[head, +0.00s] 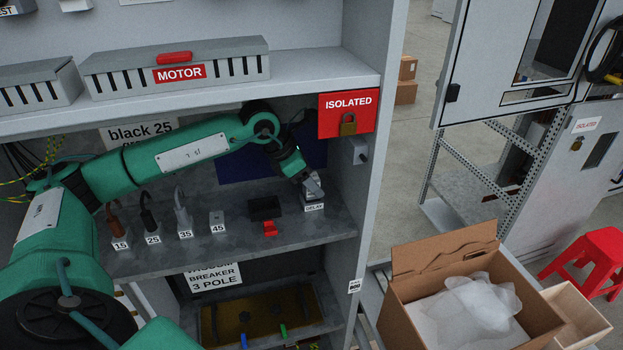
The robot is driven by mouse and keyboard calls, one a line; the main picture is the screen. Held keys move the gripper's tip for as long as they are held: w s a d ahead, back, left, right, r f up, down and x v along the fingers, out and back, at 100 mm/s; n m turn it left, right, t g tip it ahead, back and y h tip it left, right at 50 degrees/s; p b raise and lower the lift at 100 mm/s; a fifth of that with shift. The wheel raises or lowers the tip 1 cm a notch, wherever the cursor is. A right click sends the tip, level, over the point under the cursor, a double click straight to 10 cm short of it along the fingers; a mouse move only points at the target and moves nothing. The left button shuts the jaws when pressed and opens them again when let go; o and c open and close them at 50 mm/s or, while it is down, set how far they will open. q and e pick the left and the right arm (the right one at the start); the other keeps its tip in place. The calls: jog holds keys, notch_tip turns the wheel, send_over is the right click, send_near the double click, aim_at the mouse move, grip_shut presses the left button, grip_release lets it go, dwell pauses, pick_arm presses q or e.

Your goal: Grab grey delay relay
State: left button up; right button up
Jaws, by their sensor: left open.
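The grey delay relay (312,201) stands at the right end of the middle cabinet shelf (225,243), with a white DELAY label on its front. My left gripper (314,190) is open and reaches down at the relay from above left. It partly hides the relay's top, and I cannot tell whether the fingers touch it. My right gripper is not in view.
A black holder (265,207) with a red piece (270,228) stands left of the relay. Several labelled lugs, such as the 35 one (182,210), stand further left. A red ISOLATED sign with a padlock (348,125) and the cabinet's side wall (378,170) are close on the right.

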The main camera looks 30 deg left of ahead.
pick_arm(q)
jog(key=shift+p+x, duration=0.4)
jog(key=shift+x, duration=0.7)
jog(key=c, duration=1.1)
jog(key=shift+r, duration=0.2)
